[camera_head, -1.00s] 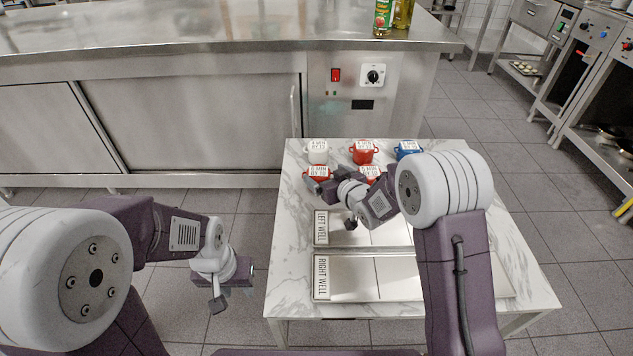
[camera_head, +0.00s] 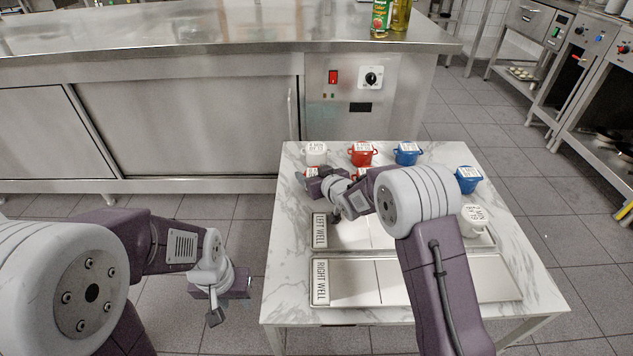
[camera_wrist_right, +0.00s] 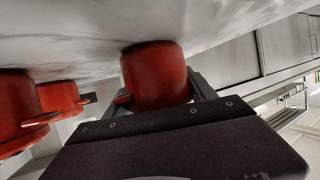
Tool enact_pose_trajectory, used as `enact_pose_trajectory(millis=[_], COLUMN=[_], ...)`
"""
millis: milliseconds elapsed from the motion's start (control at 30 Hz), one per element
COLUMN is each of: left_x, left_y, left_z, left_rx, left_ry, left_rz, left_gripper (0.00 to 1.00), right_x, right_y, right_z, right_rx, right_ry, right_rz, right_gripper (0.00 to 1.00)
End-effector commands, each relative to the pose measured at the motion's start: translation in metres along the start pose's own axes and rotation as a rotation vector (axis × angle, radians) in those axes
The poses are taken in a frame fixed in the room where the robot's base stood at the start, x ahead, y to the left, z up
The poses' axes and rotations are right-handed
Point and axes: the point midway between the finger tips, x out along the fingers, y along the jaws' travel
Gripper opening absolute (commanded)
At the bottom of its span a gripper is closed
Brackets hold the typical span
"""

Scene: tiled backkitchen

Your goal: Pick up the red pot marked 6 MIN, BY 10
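A red pot (camera_head: 311,171) stands at the left of the second row on the marble table, partly hidden by my right gripper (camera_head: 321,196). In the right wrist view a red pot (camera_wrist_right: 155,75) lies between the open fingers of that gripper, close to them; I cannot tell whether they touch it. Its label is not readable. Another red pot (camera_head: 362,154) stands in the back row, and a third red pot (camera_head: 359,172) is mostly hidden behind my right arm. My left gripper (camera_head: 232,296) is open and empty, left of the table.
A white pot (camera_head: 315,153) and a blue pot (camera_head: 407,153) stand in the back row. Another blue pot (camera_head: 468,179) and a white pot (camera_head: 473,219) stand on the right. Trays labelled LEFT WELL (camera_head: 320,231) and RIGHT WELL (camera_head: 320,283) lie in front. A steel counter (camera_head: 200,130) is behind.

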Motion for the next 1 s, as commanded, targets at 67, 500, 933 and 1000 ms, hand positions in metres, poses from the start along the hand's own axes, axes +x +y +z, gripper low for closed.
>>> enact_pose_trajectory(millis=[67, 500, 933, 1000], left_x=[0.000, -0.013, -0.072, -0.081], left_y=[0.000, 0.000, 0.001, 0.002], left_z=[0.000, -0.001, -0.007, -0.008], left_rx=[0.000, 0.000, 0.000, 0.000], left_ry=[0.000, 0.000, 0.000, 0.000], left_rz=[0.000, 0.000, 0.000, 0.000], left_gripper=[0.36, 0.36, 0.36, 0.36], right_x=[0.000, -0.008, -0.035, -0.038], right_y=[0.000, 0.000, 0.070, 0.085], right_z=[0.000, -0.021, -0.084, -0.091], right_rx=[0.000, -0.001, 0.000, 0.000], right_ry=[0.000, 0.004, 0.003, 0.003], right_rz=[0.000, 0.000, 0.005, 0.004], right_gripper=[0.15, 0.08, 0.08, 0.08])
